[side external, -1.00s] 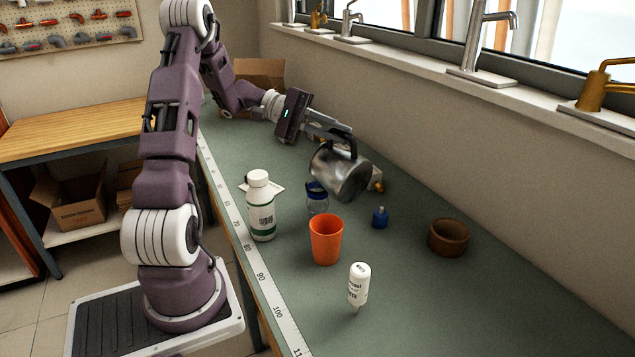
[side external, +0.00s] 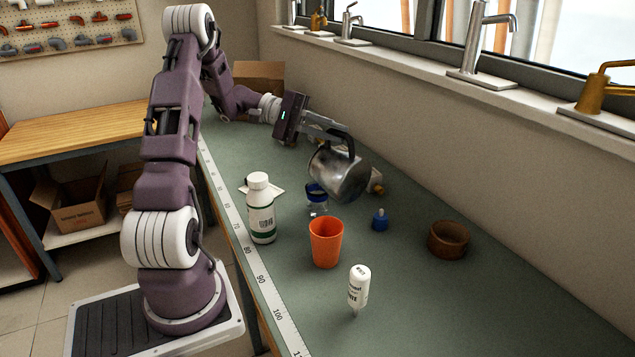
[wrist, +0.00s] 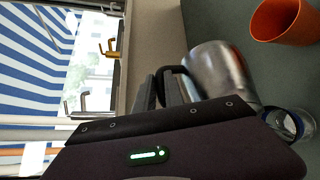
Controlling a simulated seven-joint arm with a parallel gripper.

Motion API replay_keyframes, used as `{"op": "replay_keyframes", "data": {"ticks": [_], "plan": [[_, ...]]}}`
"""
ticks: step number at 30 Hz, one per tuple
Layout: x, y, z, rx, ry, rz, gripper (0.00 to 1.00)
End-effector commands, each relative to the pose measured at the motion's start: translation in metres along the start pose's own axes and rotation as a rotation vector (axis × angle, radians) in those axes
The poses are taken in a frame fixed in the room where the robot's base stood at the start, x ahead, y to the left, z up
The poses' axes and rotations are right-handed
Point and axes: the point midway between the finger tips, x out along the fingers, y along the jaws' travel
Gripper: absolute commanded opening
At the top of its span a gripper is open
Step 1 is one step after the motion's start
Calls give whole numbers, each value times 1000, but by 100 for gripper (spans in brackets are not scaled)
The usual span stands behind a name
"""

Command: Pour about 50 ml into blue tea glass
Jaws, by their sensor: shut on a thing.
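A shiny metal pitcher (side external: 338,176) with a black handle hangs above the bench in the side view. It also shows in the wrist view (wrist: 220,70). My gripper (side external: 338,134) is shut on its handle; the dark fingers show in the wrist view (wrist: 168,88). The pitcher is tilted, its mouth toward the lower left. I cannot make out a stream or the liquid level.
An orange cup (side external: 326,243) stands in front of the glass, and a white bottle with a green label (side external: 261,210) to its left. A small white bottle (side external: 358,288), a blue bottle (side external: 380,221) and a brown bowl (side external: 448,239) stand nearby. The right front bench is clear.

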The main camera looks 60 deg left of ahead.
Motion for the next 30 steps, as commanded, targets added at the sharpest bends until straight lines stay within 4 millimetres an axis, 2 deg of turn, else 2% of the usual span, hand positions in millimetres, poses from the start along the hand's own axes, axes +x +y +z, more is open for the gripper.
{"op": "replay_keyframes", "data": {"ticks": [17,19,21,22,26,30], "plan": [[-6,2,-2,-16,-17,34,0],[12,0,8,32,21,-57,0],[50,-12,24,98,82,-197,0],[56,-14,26,120,105,-236,0],[60,-15,26,140,138,-288,0],[75,-16,34,194,186,-388,0]]}}
